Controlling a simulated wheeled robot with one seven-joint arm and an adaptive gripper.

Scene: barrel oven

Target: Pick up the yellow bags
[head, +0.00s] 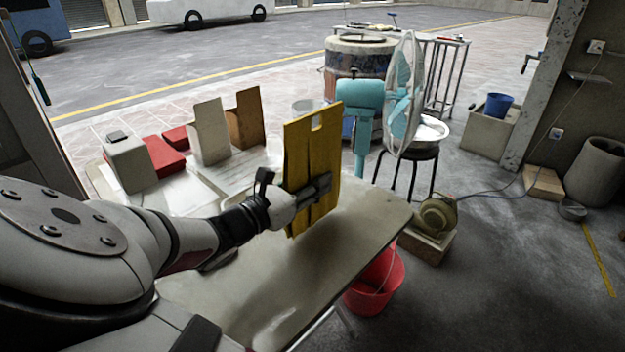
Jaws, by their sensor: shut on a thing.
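The yellow bags (312,150) stand upright as a flat stack, with a handle cut-out near the top. My gripper (318,190) is shut on the yellow bags at their lower middle, from the near side. The bags appear held just above the near table (290,275); I cannot tell for sure whether their lower edge touches it. The far finger and the far side of the bags are hidden.
White (209,131) and brown (245,118) upright pieces, red boxes (163,156) and a pale box (131,163) stand behind left. A teal fan (402,95) stands behind the bags. A red bucket (375,283) is below the table. The table's front is clear.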

